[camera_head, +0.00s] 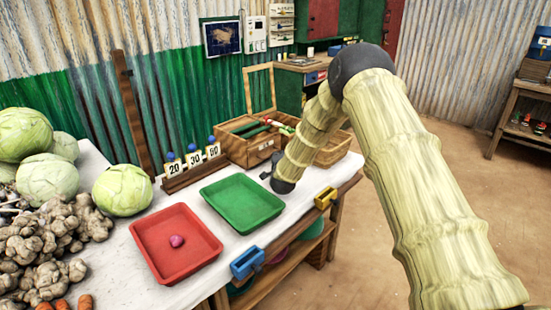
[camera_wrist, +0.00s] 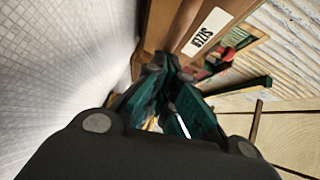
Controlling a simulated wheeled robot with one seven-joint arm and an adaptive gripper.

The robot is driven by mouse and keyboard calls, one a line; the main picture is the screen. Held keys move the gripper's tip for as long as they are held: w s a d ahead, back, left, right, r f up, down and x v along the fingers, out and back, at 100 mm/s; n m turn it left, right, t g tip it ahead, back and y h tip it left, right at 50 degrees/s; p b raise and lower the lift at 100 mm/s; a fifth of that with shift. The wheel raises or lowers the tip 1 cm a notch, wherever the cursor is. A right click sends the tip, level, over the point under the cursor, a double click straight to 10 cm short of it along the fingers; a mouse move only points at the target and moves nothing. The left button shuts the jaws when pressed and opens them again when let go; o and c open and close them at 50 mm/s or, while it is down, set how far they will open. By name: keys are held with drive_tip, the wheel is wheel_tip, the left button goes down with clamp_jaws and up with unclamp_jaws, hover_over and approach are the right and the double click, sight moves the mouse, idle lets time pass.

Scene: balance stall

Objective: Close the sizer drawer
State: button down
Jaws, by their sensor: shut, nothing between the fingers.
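The wooden sizer box (camera_head: 235,150) stands on the white-topped table, with its lid raised at the back. In the wrist view, a wooden front with a white SIZER label (camera_wrist: 205,30) fills the top middle. A brown rounded piece, perhaps its handle, shows beside the label. How far the drawer stands out is hard to tell. My gripper (camera_head: 266,175) is low over the table, just in front of the box. In the wrist view its dark green fingers (camera_wrist: 165,72) are together and empty, close to the labelled front. I cannot tell whether they touch it.
A green tray (camera_head: 242,203) and a red tray (camera_head: 172,240) holding a small pink item lie in front. A number rack (camera_head: 190,170) stands left of the box. Cabbages (camera_head: 122,190) and ginger roots crowd the left. A wooden open tray (camera_head: 338,148) sits right of the box.

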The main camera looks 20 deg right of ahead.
drive_tip(key=shift+w+r, duration=0.1)
drive_tip(key=shift+r, duration=0.15)
